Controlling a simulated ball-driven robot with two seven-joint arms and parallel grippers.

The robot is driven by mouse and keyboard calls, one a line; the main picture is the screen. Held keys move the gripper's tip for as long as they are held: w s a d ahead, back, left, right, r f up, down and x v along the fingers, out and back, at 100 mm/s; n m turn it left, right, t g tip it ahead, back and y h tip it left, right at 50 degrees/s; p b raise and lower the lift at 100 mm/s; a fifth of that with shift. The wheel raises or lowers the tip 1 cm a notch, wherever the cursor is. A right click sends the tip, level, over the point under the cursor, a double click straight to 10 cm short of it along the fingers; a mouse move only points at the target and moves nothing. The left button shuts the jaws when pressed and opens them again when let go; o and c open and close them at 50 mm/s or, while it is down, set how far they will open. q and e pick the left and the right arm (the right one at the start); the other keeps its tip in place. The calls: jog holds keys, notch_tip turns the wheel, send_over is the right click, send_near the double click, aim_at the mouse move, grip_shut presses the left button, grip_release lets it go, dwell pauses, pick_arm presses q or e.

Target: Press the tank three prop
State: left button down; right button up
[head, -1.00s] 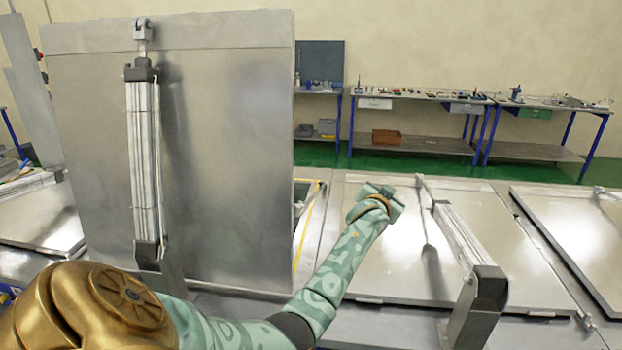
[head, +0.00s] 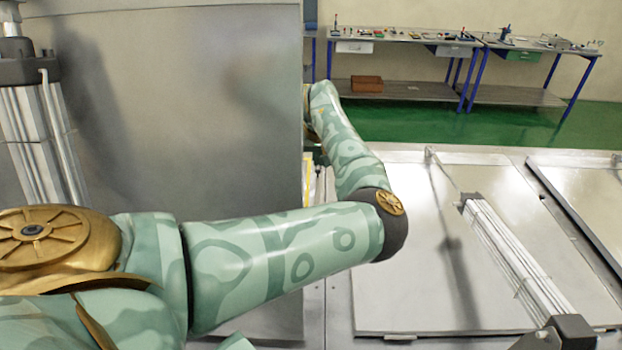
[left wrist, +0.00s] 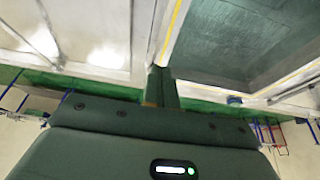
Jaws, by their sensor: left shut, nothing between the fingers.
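A raised metal lid (head: 220,60) stands upright at the left of the head view. A prop, a silver cylinder with dark end fittings (head: 45,140), stands against its face. A second prop (head: 515,260) leans over a flat shut lid (head: 400,290) at the right. I cannot tell which prop is tank three's. My left arm crosses in front of the raised lid and its far end passes by the lid's right edge, where the gripper is mostly hidden. In the left wrist view the left gripper (left wrist: 160,75) is shut and empty, beside an open tank's yellow-edged opening (left wrist: 175,25).
Another flat lid (head: 590,195) lies at the far right. Workbenches (head: 420,45) with small items stand at the back, with a brown box (head: 367,84) on a lower shelf. Green floor (head: 430,125) lies clear between benches and tanks.

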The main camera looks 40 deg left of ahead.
pick_arm(q)
jog(key=x, duration=1)
jog(key=shift+s+d+f, duration=0.1)
jog(key=shift+s, duration=0.05)
jog(key=shift+s+d+f+p, duration=0.2)
jog(key=shift+f+p, duration=0.15)
jog(key=shift+f, duration=0.2)
jog(key=shift+s+d+f+p, duration=0.1)
jog(key=shift+s+f+p, duration=0.15)
jog(key=shift+f, duration=0.25)
jog(key=shift+d+f, duration=0.15)
jog(key=shift+f, duration=0.15)
jog(key=shift+s+d+f, duration=0.15)
jog(key=shift+s+f, duration=0.05)
jog(key=shift+f, duration=0.05)
pick_arm(e)
jog(key=shift+s+d+r, duration=0.15)
jog(key=shift+s+r, duration=0.1)
jog(key=shift+r, duration=0.4)
